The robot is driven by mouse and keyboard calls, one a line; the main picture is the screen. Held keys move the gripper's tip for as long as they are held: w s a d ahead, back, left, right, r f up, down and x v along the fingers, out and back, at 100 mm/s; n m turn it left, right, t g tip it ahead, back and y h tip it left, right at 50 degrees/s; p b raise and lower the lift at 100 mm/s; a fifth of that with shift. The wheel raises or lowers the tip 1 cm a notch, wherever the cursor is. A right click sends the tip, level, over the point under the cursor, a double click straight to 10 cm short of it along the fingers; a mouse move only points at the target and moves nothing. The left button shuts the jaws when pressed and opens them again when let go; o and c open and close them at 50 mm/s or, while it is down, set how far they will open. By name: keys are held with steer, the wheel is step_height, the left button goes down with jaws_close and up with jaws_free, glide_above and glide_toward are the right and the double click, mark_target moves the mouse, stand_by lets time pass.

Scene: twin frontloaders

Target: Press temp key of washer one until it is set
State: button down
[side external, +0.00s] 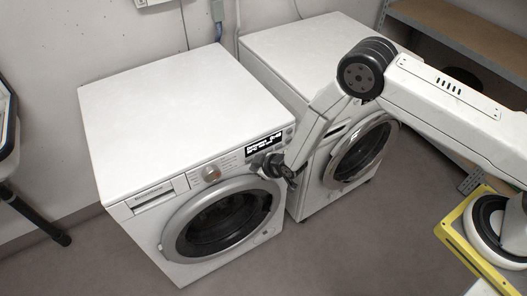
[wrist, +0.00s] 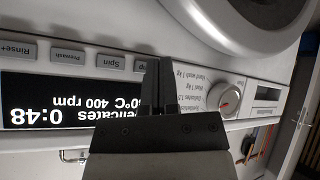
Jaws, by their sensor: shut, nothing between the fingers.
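The left front-loader (side external: 165,115) has a control panel (side external: 225,165) with a round dial (side external: 211,173) and a lit display (side external: 264,143). In the wrist view the panel is upside down, and its display (wrist: 60,110) reads "elicates", "0°C 400 rpm" and "0:48", partly covered. The temp key (wrist: 139,66) shows only a "p" beside my finger. My gripper (wrist: 158,66) is shut and empty, with its tips over the key row. In the side view my gripper (side external: 272,165) is at the panel's right end; I cannot tell whether it touches the key.
Spin (wrist: 111,62), Prewash (wrist: 68,57) and Rinse+ (wrist: 17,50) keys sit in the same row. The dial (wrist: 224,99) is on the other side of my fingers. A second front-loader (side external: 310,50) stands close on the right. Open floor (side external: 330,245) lies in front.

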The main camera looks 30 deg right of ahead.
steer(key=shift+w, duration=0.6)
stand_by(1.0)
steer(key=shift+s, duration=0.55)
steer(key=shift+s, duration=0.15)
steer(key=shift+s, duration=2.9)
steer(key=shift+s, duration=0.2)
steer(key=shift+s, duration=0.3)
steer(key=shift+s, duration=2.65)
